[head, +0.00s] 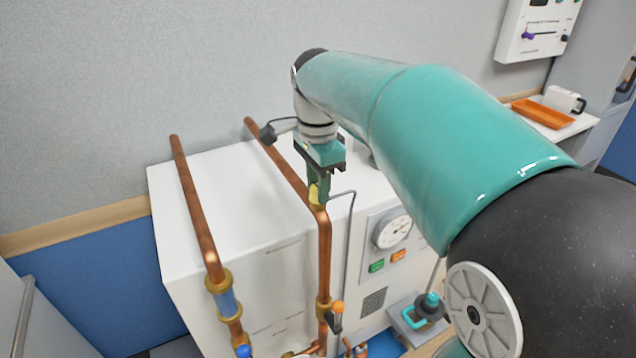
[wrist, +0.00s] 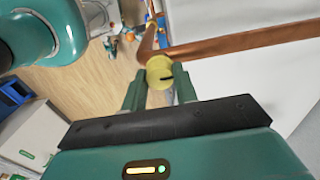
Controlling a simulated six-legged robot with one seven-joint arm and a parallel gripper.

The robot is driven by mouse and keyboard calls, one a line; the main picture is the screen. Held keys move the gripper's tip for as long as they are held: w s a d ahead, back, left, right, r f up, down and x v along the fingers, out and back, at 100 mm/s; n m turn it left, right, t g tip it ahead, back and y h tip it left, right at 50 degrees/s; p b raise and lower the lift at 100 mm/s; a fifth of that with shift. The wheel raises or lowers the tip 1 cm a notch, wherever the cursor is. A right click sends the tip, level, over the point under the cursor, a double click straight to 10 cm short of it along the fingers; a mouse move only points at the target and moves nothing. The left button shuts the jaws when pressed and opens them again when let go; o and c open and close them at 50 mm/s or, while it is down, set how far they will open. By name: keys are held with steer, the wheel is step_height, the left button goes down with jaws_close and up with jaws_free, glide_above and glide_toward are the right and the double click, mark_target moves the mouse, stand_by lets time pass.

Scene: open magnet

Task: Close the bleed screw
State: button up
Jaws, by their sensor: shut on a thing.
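The bleed screw (wrist: 160,72) is a round yellow-brass head with a dark slot, seen in the wrist view between the fingertips. In the head view its brass body (head: 314,194) shows at the top bend of the right copper pipe. My gripper (wrist: 160,90) has its two green fingers on either side of the screw, shut on it. In the head view my gripper (head: 318,185) points down at the pipe bend from above. The fingers partly hide the screw there.
A white cabinet (head: 240,220) stands below, with a gauge (head: 393,231) and green and orange buttons on its front. Another copper pipe (head: 195,205) runs at the left. A thin grey tube (head: 348,240) passes close right of the gripper. A grey wall stands behind.

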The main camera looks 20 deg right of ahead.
steer(key=shift+d, duration=0.1)
stand_by(0.3)
steer(key=o, duration=1)
step_height(320, 180, up, 14)
steer(key=shift+f, duration=0.1)
